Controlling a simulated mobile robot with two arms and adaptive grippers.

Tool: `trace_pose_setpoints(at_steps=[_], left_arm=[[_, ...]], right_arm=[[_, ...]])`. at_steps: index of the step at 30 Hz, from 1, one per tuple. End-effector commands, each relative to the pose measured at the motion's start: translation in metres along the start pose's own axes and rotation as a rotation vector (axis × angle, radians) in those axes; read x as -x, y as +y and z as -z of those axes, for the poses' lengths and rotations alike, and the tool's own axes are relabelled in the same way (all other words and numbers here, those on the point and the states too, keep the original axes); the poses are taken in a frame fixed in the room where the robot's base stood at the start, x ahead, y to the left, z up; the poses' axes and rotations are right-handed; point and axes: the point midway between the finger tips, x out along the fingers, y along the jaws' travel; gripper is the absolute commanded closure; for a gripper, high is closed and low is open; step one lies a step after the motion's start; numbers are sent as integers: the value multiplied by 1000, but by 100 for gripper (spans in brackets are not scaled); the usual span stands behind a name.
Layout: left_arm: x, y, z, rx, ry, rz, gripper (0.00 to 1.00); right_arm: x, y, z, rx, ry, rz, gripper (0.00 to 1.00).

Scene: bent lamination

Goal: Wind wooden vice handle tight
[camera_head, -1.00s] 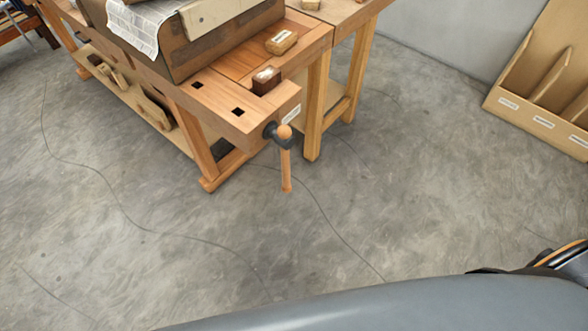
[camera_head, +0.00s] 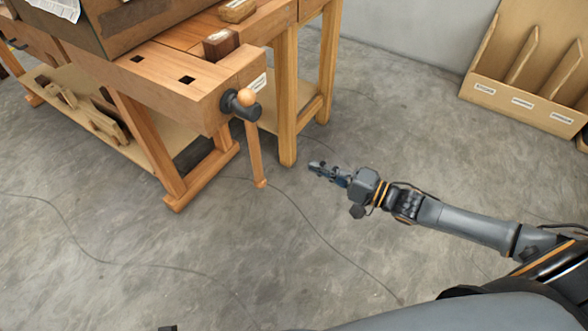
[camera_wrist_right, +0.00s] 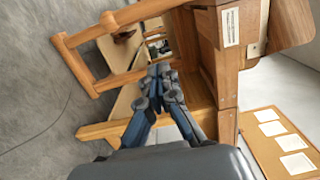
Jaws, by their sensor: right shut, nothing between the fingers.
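The wooden vice handle (camera_head: 254,150) hangs down, nearly upright, from the dark vice screw head (camera_head: 240,104) at the bench's near right corner. A round wooden knob (camera_head: 246,97) shows at its top end and a small wooden end at the bottom. My right gripper (camera_head: 313,167) is right of the handle, near the height of its lower part in the picture, and clearly apart from it. Its fingers (camera_wrist_right: 160,72) are shut and empty in the right wrist view, pointing toward the bench's wooden frame.
The wooden workbench (camera_head: 165,72) fills the upper left, with its leg (camera_head: 150,145) and lower shelf below. A second table's leg (camera_head: 288,100) stands just behind the handle. A divided wooden rack (camera_head: 520,105) is at right. The grey floor in front is clear.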

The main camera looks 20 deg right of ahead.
Motion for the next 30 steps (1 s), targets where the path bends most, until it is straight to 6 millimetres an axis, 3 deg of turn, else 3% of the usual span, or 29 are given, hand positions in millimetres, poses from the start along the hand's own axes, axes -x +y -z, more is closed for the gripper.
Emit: trace_pose_setpoints(at_steps=[14, 21, 30], left_arm=[[46, -2, 15, 4, 29, 5, 60], [51, -3, 16, 4, 29, 5, 60], [52, -3, 16, 5, 29, 5, 60]], right_arm=[[-95, 0, 1, 5, 2, 3, 100], [-102, 1, -30, 3, 2, -1, 100], [-103, 1, -38, 5, 4, -3, 100]])
